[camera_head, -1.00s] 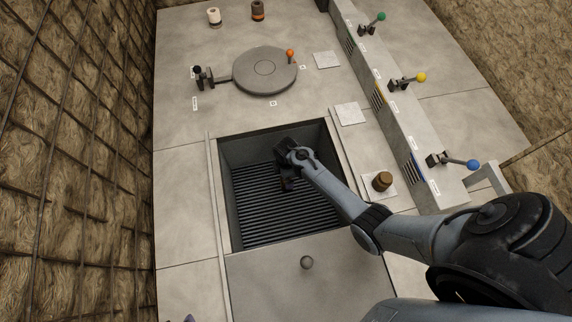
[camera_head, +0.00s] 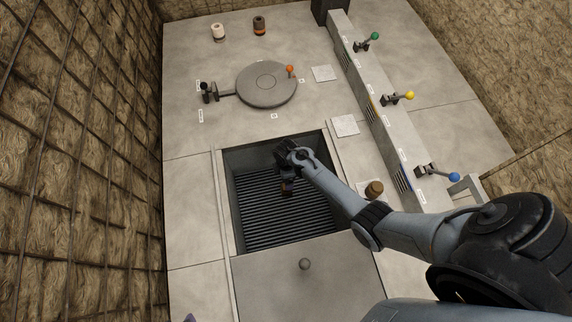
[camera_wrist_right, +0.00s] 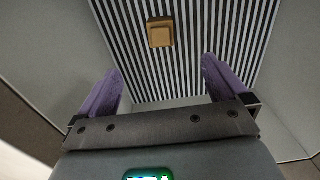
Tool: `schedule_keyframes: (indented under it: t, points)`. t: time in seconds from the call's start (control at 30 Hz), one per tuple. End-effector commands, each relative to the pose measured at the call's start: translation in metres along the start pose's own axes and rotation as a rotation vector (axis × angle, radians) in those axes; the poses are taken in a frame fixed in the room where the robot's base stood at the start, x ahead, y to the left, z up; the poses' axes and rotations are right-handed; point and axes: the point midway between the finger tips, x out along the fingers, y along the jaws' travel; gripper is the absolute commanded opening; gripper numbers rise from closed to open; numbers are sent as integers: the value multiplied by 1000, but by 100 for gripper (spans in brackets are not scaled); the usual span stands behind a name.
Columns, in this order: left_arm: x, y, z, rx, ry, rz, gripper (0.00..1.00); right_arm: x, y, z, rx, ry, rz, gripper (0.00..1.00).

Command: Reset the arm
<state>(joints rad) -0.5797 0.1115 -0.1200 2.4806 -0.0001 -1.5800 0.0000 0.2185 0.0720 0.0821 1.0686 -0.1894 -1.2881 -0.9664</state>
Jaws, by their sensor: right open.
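My right arm reaches in from the right in the head view. My right gripper (camera_head: 287,182) is over the square recessed pit, above its slatted floor (camera_head: 290,220). In the right wrist view the two purple fingers of my right gripper (camera_wrist_right: 160,78) are wide apart with nothing between them. A small tan block (camera_wrist_right: 160,32) shows against the slats beyond the fingertips, apart from them. In the head view the gripper's fingers and the block are too small and dark to separate clearly. A purple tip, likely of my left gripper (camera_head: 190,318), just shows at the bottom edge.
A round grey lid (camera_head: 266,86) lies behind the pit. A raised console at the right carries green (camera_head: 375,36), yellow (camera_head: 410,95) and blue (camera_head: 454,177) knobbed levers. A brown cylinder (camera_head: 375,188) stands close beside my right forearm. A knobbed plate (camera_head: 304,264) lies before the pit.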

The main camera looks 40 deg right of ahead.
Motion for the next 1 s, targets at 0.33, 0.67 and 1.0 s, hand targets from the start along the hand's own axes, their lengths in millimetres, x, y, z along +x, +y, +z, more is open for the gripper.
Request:
schedule_keyframes:
  t: [0.33, 0.67, 1.0]
  points:
    - [-34, -3, -11, 8, -1, -7, 43, -31, 0, 0, 0, -1, 0, 100]
    - [-40, -4, -12, 13, -2, -10, 43, 3, -58, 34, -3, -53, -85, 100]
    - [-60, -3, -19, 7, -2, -5, 43, -20, -166, 81, -25, -99, -69, 100]
